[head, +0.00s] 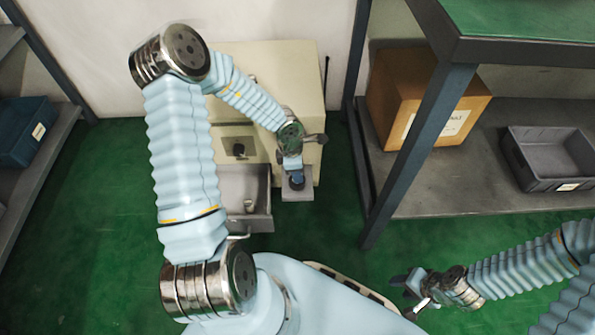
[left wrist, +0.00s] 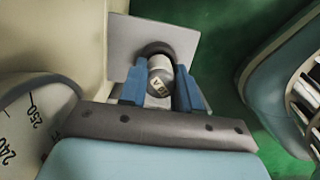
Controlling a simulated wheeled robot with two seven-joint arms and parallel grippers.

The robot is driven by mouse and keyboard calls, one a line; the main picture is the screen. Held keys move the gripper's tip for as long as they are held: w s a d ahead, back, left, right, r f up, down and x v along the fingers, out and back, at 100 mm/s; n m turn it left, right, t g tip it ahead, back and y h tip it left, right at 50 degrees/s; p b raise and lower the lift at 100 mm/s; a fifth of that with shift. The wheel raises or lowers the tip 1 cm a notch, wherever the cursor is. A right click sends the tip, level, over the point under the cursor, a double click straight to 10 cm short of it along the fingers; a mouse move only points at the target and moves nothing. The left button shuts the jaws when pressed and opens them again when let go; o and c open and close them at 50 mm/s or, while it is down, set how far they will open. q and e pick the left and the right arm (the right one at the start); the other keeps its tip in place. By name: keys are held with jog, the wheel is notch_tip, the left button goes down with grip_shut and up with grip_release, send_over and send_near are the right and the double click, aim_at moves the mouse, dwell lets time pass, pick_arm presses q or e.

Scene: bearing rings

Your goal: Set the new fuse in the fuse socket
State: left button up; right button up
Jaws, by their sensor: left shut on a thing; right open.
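My left gripper (head: 296,176) is over the grey plate (head: 298,195) that sticks out at the cabinet's front right. In the left wrist view the blue fingers (left wrist: 160,84) are shut on a white fuse (left wrist: 160,72) with dark lettering. The fuse lines up with the dark round socket (left wrist: 157,47) on the grey plate (left wrist: 185,38). I cannot tell how deep the fuse sits in it. The fingers hide much of this in the head view. My right gripper (head: 418,288) is open and empty at the lower right, above the floor.
The cream cabinet (head: 285,75) has an open drawer (head: 262,224) left of the plate, with a small pale cylinder (head: 248,205) in it. A dial (left wrist: 30,125) shows in the left wrist view. A shelf rack (head: 415,150) with a box (head: 400,95) and grey bin (head: 550,160) stands right.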

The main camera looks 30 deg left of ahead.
dwell(0.8)
pick_arm(q)
jog(key=shift+r+p, duration=0.1)
jog(key=shift+p, duration=0.4)
jog(key=shift+p, duration=0.3)
jog(key=shift+p, duration=0.55)
jog(key=shift+f, duration=0.7)
jog(key=o, duration=0.8)
jog(key=shift+c, duration=0.2)
